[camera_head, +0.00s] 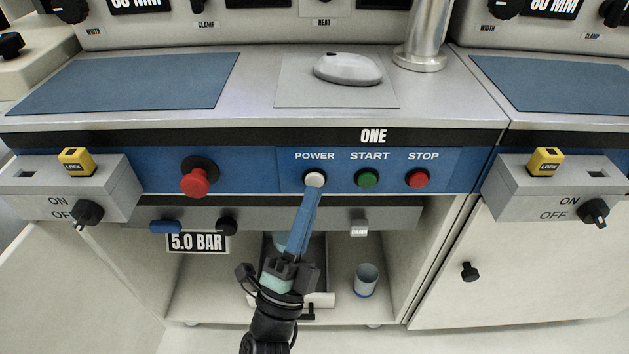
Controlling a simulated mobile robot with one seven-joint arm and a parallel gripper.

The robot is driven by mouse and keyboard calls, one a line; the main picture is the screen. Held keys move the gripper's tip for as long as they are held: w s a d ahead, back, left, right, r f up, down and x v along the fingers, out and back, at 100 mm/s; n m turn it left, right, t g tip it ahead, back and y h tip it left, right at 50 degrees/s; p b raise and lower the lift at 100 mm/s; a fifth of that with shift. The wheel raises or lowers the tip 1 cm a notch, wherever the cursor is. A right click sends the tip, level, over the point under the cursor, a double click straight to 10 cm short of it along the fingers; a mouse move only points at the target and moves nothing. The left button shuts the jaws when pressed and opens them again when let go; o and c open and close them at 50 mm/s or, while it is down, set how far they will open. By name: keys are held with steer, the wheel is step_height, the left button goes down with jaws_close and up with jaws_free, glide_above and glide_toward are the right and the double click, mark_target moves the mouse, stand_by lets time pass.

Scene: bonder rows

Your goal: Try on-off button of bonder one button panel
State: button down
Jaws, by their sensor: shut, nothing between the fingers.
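Bonder one's button panel (460,157) is a blue strip under the label ONE. It carries a white POWER button (315,179), a green START button (367,178) and a red STOP button (417,179). My gripper (312,192) is shut, with its long blue fingers pointing up at the POWER button. The fingertips are at the button's lower edge in the picture. I cannot tell whether they touch it or whether the button is pressed in.
A red mushroom button (196,179) sticks out left of the panel. Grey ON/OFF switch boxes with yellow locks stand at left (115,190) and right (518,195). A mouse (348,69) lies on the worktop. A cup (366,281) stands in the open cabinet below.

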steer(key=shift+w, duration=0.25)
steer(key=shift+w+b, duration=0.4)
steer(key=shift+b, duration=0.05)
stand_by(0.5)
steer(key=shift+s, duration=0.1)
steer(key=shift+s+p, duration=0.35)
steer(key=shift+s, duration=0.4)
steer(key=shift+s, duration=0.1)
steer(key=s+p, duration=0.1)
steer(key=s, duration=0.3)
steer(key=shift+s+p, duration=0.4)
stand_by(0.6)
